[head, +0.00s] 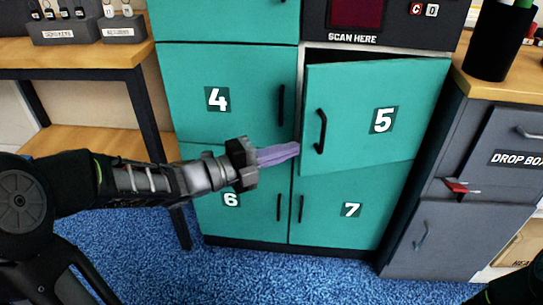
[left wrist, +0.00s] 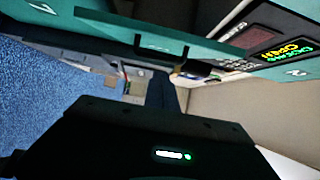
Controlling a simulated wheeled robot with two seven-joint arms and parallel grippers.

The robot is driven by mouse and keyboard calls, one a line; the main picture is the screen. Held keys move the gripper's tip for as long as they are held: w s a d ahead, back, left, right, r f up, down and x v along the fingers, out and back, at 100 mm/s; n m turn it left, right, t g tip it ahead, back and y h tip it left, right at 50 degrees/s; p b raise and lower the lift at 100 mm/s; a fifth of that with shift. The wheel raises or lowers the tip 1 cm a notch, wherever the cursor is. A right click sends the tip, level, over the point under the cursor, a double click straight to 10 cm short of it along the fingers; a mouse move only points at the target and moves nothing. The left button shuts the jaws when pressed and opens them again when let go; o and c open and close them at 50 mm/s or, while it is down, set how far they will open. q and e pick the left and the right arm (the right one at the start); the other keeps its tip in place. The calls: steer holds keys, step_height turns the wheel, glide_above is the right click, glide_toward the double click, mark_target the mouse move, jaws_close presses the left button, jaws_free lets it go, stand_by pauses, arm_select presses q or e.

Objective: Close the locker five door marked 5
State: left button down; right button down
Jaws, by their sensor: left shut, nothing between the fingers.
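The locker five door (head: 375,110) is teal with a white 5 on a dark label. It stands ajar, with a dark gap along its top and its lower edge slanting out over door 7. Its black handle (head: 320,131) is near its left edge. My left gripper (head: 294,150) is shut and empty, its purple fingers pointing right at the door's left edge, just left of the handle. I cannot tell whether the tips touch the door. In the left wrist view the dark fingers (left wrist: 162,88) point toward a teal panel. My right gripper is out of view.
Locker doors 4 (head: 235,85), 6 (head: 235,210) and 7 (head: 345,215) look shut. A wooden-topped bench (head: 75,52) stands left. A grey drop box cabinet (head: 450,230) stands close on the right. Blue carpet (head: 270,280) lies in front.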

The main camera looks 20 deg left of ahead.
arm_select(q)
steer(key=w, duration=0.6)
steer(key=shift+w+d+b, duration=0.35)
steer(key=shift+d+b, duration=0.1)
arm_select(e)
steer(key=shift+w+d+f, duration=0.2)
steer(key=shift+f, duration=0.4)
